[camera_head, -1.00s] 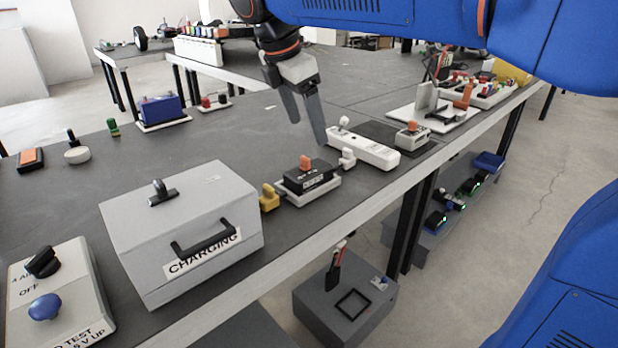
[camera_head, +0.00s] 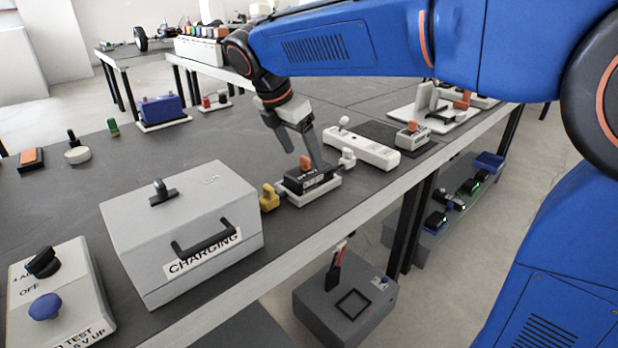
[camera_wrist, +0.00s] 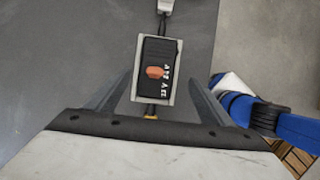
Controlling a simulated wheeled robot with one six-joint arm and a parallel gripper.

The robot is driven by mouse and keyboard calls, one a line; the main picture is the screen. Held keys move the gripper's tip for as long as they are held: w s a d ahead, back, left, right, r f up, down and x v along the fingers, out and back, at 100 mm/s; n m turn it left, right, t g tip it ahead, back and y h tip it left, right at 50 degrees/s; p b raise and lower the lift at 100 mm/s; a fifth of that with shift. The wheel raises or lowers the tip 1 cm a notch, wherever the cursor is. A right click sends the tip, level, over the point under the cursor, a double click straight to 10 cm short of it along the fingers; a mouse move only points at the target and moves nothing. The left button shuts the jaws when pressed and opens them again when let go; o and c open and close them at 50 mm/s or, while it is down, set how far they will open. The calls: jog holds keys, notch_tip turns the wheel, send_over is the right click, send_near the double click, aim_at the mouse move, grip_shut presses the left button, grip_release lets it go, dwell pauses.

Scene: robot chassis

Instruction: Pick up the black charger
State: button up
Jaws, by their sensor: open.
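The black charger (camera_head: 308,180) has an orange knob on top and white lettering on its side. It sits in a white tray (camera_head: 315,192) near the table's front edge, right of the grey CHARGING box. My gripper (camera_head: 305,148) is open and points down just above and behind the charger; one finger overlaps it in the head view. In the wrist view the charger (camera_wrist: 156,66) lies ahead of and between the two spread fingers (camera_wrist: 162,92), with its orange knob facing the camera. The fingers appear apart from it.
A yellow plug (camera_head: 269,198) stands left of the tray. A white connector (camera_head: 347,158) and a white power strip (camera_head: 362,148) are close on the right. The grey CHARGING box (camera_head: 180,225) stands further left.

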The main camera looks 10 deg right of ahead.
aim_at(304, 161)
jog(key=shift+x, duration=3.25)
jog(key=shift+w+a, duration=0.2)
jog(key=c, duration=1.5)
